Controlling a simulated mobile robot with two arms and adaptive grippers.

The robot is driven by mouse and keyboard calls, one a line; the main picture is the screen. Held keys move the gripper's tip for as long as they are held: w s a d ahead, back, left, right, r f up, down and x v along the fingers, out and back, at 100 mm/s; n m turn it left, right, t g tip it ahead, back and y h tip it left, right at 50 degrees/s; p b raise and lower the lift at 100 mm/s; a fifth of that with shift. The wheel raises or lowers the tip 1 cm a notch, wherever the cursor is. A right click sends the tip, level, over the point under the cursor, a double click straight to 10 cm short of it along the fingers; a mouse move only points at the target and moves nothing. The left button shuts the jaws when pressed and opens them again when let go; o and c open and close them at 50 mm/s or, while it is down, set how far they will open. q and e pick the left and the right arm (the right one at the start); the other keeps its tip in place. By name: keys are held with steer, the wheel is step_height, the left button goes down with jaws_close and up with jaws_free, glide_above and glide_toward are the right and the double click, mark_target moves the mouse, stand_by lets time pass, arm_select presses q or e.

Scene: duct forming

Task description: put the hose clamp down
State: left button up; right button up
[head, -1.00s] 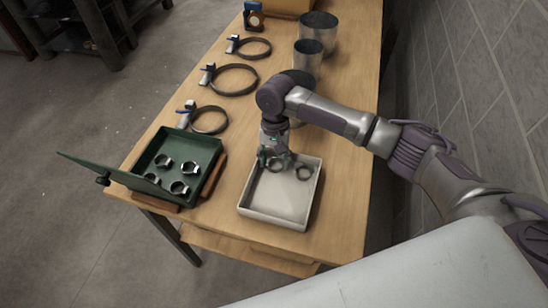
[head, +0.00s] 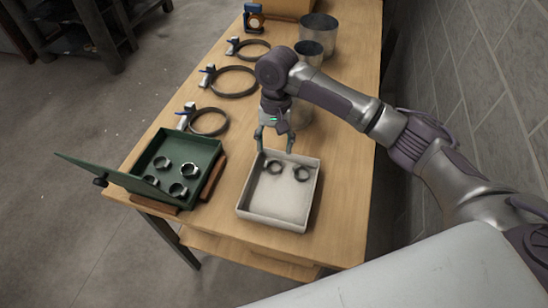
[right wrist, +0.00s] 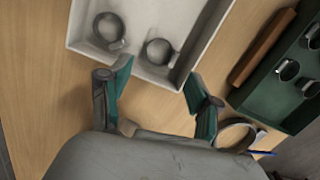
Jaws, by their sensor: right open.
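Two small dark hose clamps lie in the white tray (head: 275,215), near its far wall. One hose clamp (head: 274,167) is on the left and the other hose clamp (head: 302,173) on the right. Both clamps also show in the right wrist view, one at the left (right wrist: 109,27) and one nearer the middle (right wrist: 158,51). I cannot tell which was held. My right gripper (head: 274,150) is open and empty above the tray's far edge, with its fingers apart in the right wrist view (right wrist: 158,90). My left gripper does not show.
A green open box (head: 152,160) with several metal clamps stands left of the tray. Several larger ring clamps (head: 234,82) lie along the table's left side. Grey metal cylinders (head: 318,35) stand at the back right. Bare wood lies right of the tray.

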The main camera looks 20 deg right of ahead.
mark_target(275, 160)
steer(key=r, duration=0.5)
steer(key=shift+w+d+r+b, duration=0.15)
steer(key=shift+w+r+b, duration=0.1)
steer(key=shift+r+b, duration=0.1)
